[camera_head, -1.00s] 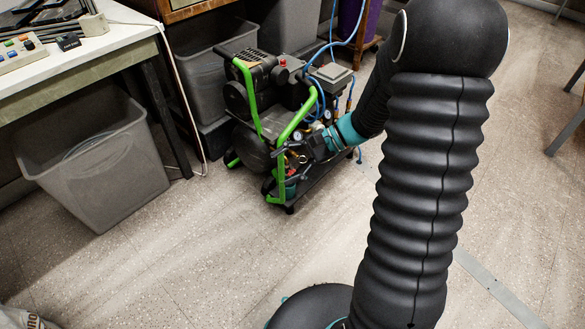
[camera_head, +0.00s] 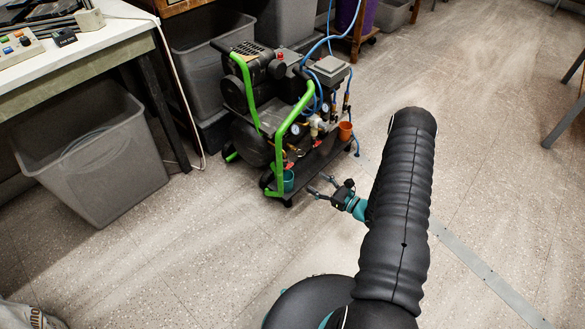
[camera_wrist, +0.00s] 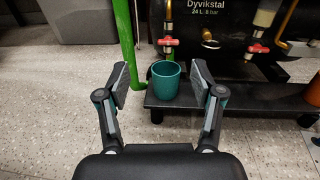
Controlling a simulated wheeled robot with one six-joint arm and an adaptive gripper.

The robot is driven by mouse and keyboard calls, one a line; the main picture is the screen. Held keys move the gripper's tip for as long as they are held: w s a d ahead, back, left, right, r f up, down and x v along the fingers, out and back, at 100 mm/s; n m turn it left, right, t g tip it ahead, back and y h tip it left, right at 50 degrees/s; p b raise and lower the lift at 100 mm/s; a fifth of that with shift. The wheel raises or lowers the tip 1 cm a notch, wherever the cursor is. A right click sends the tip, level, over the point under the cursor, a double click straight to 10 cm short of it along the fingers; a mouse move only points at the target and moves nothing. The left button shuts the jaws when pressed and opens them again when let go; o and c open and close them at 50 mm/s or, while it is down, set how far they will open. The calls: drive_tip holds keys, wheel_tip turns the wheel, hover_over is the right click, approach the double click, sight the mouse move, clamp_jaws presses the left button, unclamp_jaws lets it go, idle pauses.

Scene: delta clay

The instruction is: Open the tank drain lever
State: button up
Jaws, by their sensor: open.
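The compressor (camera_head: 262,125) has a green tubular frame and a dark tank (camera_wrist: 213,22) lettered "Dyvikstal". In the wrist view, one red lever (camera_wrist: 167,41) sits on a brass fitting directly above a teal cup (camera_wrist: 166,82). A second red lever (camera_wrist: 258,48) sits on another fitting to the right. The frames do not show which one is labelled as the drain. My gripper (camera_head: 318,184) is open and empty, low in front of the compressor and apart from it. In the wrist view, its fingers (camera_wrist: 158,76) stand either side of the teal cup in the picture.
The teal cup and an orange cup (camera_head: 345,131) stand on the black base plate (camera_wrist: 225,119). A green post (camera_wrist: 125,45) rises left of the teal cup. Blue hoses (camera_head: 318,60) hang above. A grey bin (camera_head: 95,160) stands left. Floor to the right is open.

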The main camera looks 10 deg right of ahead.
sight(290, 166)
drive_tip(key=w+a+f+m+h, duration=0.1)
drive_tip(key=w+a+f, duration=0.1)
drive_tip(key=w+a, duration=0.5)
drive_tip(key=w, duration=0.3)
drive_tip(key=shift+w+t, duration=0.35)
drive_tip(key=shift+t, duration=0.05)
drive_tip(key=shift+f, duration=0.1)
drive_tip(key=shift+c, duration=0.3)
drive_tip(key=c, duration=1.1)
